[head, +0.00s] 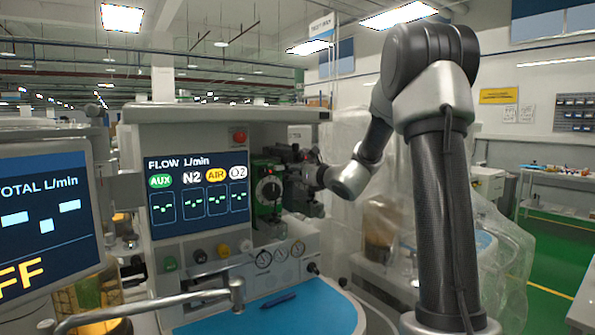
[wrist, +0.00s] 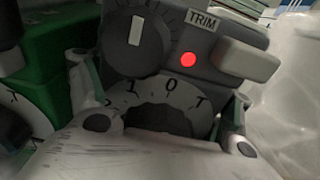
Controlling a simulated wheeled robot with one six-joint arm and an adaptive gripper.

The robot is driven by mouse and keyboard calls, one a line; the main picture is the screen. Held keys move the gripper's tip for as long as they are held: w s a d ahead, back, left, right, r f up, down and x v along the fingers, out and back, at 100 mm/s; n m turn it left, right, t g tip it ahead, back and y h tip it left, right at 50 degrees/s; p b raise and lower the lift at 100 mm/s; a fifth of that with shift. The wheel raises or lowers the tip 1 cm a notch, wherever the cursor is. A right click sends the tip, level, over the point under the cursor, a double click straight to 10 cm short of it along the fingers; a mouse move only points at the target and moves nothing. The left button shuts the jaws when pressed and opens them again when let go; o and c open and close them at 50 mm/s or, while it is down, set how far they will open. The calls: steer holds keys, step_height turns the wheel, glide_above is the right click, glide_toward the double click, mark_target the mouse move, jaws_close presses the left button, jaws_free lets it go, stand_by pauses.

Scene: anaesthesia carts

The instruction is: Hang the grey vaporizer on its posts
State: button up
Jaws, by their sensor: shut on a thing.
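The grey vaporizer (wrist: 212,50) fills the upper middle of the wrist view. It has a round knob, a TRIM label, a lit red button, a pale side lever and a numbered dial low on its front. My gripper (wrist: 160,105) is shut on it, with a finger on each side of the dial. In the head view my gripper (head: 308,178) is at the right side of the anaesthesia machine, and the vaporizer is small and partly hidden there. The posts and the vaporizer's back are hidden, so I cannot tell whether it sits on them.
A green vaporizer (wrist: 55,60) with a white dial stands close on the left; it also shows in the head view (head: 268,195). The machine's flow screen (head: 198,192) is further left. Clear plastic sheeting (wrist: 292,85) hangs close on the right. A blue worktop (head: 290,312) lies below.

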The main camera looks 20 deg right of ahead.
steer(key=shift+f, duration=1.15)
steer(key=o, duration=1.9)
steer(key=shift+c, duration=0.2)
steer(key=shift+o, duration=0.6)
steer(key=s, duration=0.4)
steer(key=s+d, duration=0.1)
steer(key=s, duration=0.3)
steer(key=s+d, duration=0.1)
steer(key=s, duration=0.2)
steer(key=shift+s+d, duration=0.15)
steer(key=shift+s, duration=0.25)
